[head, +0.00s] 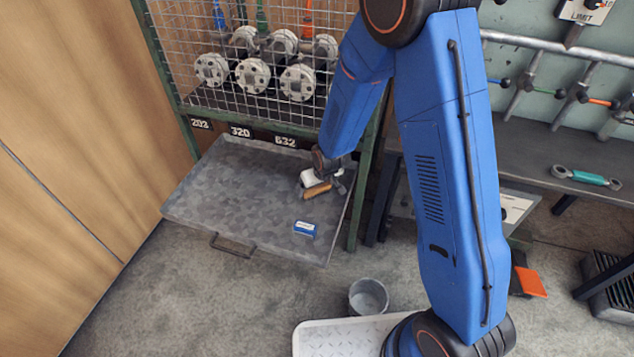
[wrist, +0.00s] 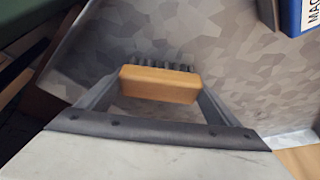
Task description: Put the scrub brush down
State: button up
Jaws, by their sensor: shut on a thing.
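The scrub brush (wrist: 160,84) has a tan wooden block with dark bristles on its far side. In the wrist view it sits between the two fingers of my gripper (wrist: 155,90), which is shut on it. In the head view the brush (head: 317,190) shows as a small tan bar at my gripper (head: 322,182), over the right part of the grey metal tray (head: 225,190). I cannot tell whether the bristles touch the tray.
A small blue and white box (head: 304,229) lies on the tray near its front right; its edge shows in the wrist view (wrist: 298,14). A green-framed wire cage (head: 240,30) with flanged pipes stands behind. A grey bucket (head: 368,296) is on the floor. The tray's left part is clear.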

jog(key=shift+s+f, duration=0.15)
jog(key=shift+f, duration=0.15)
jog(key=shift+f, duration=0.15)
jog(key=o, duration=1.3)
jog(key=shift+v, duration=6.1)
jog(key=shift+a, duration=0.15)
